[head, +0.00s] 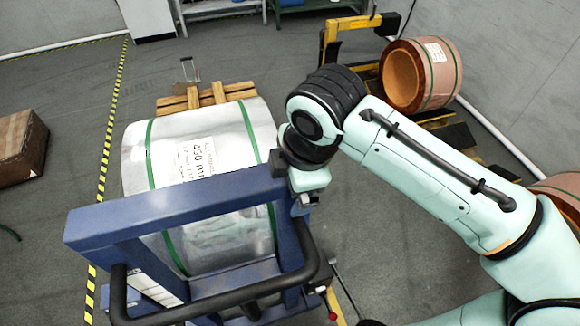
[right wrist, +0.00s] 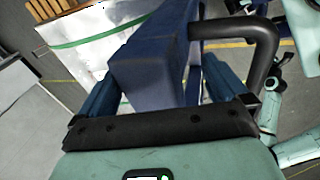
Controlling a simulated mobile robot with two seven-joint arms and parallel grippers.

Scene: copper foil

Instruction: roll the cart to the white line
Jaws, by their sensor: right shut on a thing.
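The cart (head: 180,205) is a blue frame with a black handlebar (head: 235,296), at the lower left of the head view. It carries a large silver foil roll (head: 135,165) with green straps and a white label. My right gripper (head: 305,198) is at the right end of the cart's upper blue beam. In the right wrist view its fingers (right wrist: 158,90) are on both sides of the blue beam (right wrist: 150,55), shut on it. The handlebar (right wrist: 262,50) is beside it there. I cannot make out a white floor line. My left gripper is not in view.
A yellow-black striped line (head: 112,110) runs along the floor left of the cart. A cardboard box (head: 22,148) stands at the left. A wooden pallet (head: 207,98) is behind the roll. A copper roll (head: 440,75) and a yellow frame (head: 345,24) stand at the back right.

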